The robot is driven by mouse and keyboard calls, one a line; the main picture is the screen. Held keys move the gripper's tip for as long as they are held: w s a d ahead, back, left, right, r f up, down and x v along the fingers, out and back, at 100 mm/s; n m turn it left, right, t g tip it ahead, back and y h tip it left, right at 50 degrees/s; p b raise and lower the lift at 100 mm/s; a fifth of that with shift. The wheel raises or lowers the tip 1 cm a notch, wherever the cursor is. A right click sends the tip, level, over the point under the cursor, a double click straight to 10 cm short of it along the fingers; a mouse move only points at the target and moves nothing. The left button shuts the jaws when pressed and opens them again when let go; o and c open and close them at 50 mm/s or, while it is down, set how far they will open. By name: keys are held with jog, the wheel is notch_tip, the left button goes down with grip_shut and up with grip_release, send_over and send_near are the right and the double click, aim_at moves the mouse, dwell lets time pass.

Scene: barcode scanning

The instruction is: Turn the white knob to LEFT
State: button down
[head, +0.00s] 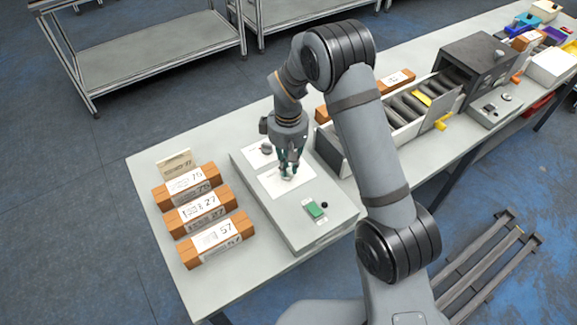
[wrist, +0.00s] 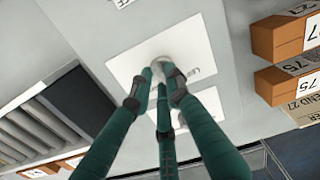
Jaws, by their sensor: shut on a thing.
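The white knob (head: 286,178) sits on a white label plate (head: 272,181) on top of a grey control box (head: 300,236) on the table. My gripper (head: 289,168) points down at it, with its green fingers closed around the knob. In the wrist view the fingertips (wrist: 164,82) meet at the pale round knob (wrist: 165,65), which they partly cover. Print shows on the label beside it, too small to read, so I cannot tell the knob's setting.
The box also carries a dark knob (head: 266,148) behind and a green button (head: 316,210) in front. Orange-brown boxes with number labels (head: 215,235) stand to the left. A conveyor (head: 405,112) runs at the right into a dark scanner housing (head: 478,65).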

jog(key=n, duration=0.4)
jog(key=shift+w+a+n, duration=0.1)
jog(key=shift+n, duration=0.2)
dwell(0.3)
jog(key=c, duration=1.7)
grip_release()
jog(key=shift+o, duration=0.2)
notch_tip(320, 180, up, 12)
